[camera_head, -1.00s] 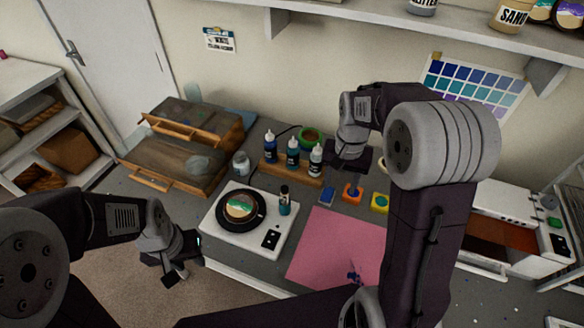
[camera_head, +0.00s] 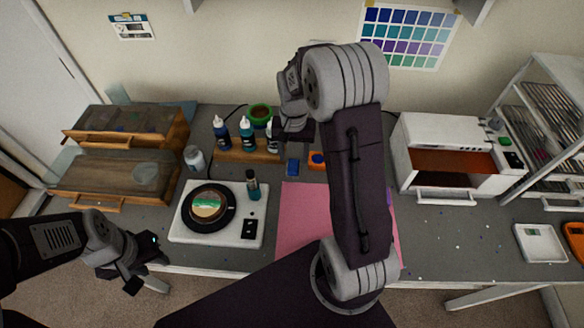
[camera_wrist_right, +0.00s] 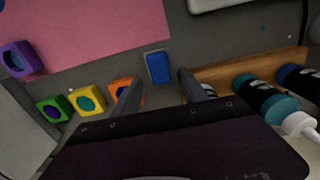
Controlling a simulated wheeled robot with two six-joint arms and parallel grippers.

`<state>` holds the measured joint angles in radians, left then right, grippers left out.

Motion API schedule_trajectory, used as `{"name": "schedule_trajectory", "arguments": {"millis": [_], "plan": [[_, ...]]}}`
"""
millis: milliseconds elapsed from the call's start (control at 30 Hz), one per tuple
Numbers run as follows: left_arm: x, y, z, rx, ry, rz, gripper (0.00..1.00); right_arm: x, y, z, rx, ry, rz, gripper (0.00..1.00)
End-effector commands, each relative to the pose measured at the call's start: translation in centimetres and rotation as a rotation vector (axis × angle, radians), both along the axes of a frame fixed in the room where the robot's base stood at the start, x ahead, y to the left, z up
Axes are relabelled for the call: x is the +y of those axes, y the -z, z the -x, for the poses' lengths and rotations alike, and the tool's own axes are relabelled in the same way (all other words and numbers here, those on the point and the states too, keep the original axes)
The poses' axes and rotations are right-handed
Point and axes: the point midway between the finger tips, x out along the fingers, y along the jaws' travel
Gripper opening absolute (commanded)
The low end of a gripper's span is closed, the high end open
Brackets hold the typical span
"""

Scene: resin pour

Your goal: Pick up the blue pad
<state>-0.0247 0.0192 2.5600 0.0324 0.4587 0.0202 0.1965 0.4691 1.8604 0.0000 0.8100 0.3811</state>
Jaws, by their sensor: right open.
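The blue pad (camera_head: 293,167) is a small blue block on the grey worktop, left of an orange pad (camera_head: 317,160). In the right wrist view the blue pad (camera_wrist_right: 158,67) lies just beyond the fingertips, between the lines of the two fingers. My right gripper (camera_wrist_right: 160,85) is open and empty, pointing toward it. In the head view the right gripper (camera_head: 292,132) is above the worktop beside the bottles, and the arm hides part of it. My left gripper (camera_head: 140,272) hangs near the front edge at the left; its jaws are unclear.
A wooden rack with bottles (camera_head: 246,135) stands close left of the blue pad. A pink mat (camera_head: 300,215) lies in front. A white turntable unit (camera_head: 222,225) is at left, a small white oven (camera_head: 445,150) at right. Yellow (camera_wrist_right: 87,100), green (camera_wrist_right: 54,108) and purple (camera_wrist_right: 18,60) pads stand nearby.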

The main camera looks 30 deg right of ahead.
Motion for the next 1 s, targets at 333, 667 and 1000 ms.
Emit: {"name": "schedule_trajectory", "arguments": {"millis": [333, 667, 1000], "plan": [[0.0, -0.2, 0.0, 0.0, 0.0, 0.0, 0.36, 0.5, 4.9, 0.3, 0.003, -0.001, -0.001, 0.51], [0.0, -0.2, 0.0, 0.0, 0.0, 0.0, 0.36, 0.5, 4.9, 0.3, 0.002, 0.0, 0.0, 0.12], [0.0, -0.2, 0.0, 0.0, 0.0, 0.0, 0.36, 0.5, 4.6, 0.2, 0.0, -0.001, 0.0, 0.0]]}}
